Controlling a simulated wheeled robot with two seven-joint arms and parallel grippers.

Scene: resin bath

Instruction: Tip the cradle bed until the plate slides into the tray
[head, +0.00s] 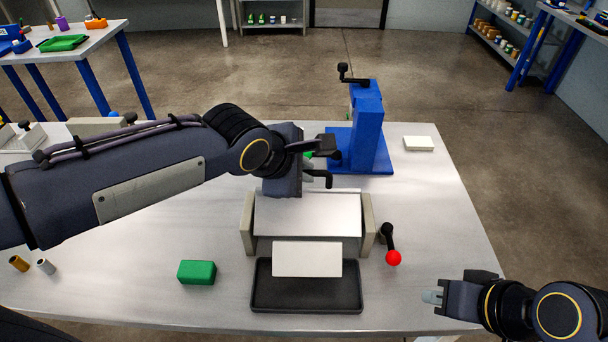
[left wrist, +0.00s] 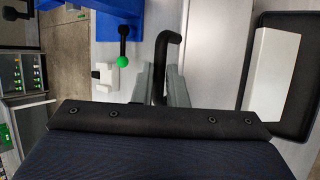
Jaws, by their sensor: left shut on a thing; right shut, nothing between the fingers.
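The cradle bed (head: 307,214) is a silver slab between two beige side walls, sloping down toward the black tray (head: 306,305). The white plate (head: 307,260) is off most of the bed. Its front part is over or in the tray; I cannot tell whether its rear edge rests on the bed. The left wrist view shows the plate (left wrist: 273,85) overlapping the tray (left wrist: 300,110). My left gripper (head: 309,168), behind the bed, is shut on a black bent handle (left wrist: 167,50). My right gripper (head: 432,297) is shut and empty at the front right.
A red-knobbed lever (head: 393,257) stands right of the cradle. A green block (head: 197,272) lies left of the tray. A blue stand (head: 367,130) with a black crank is behind. A white block (head: 418,144) lies at the back right. The right side of the table is mostly clear.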

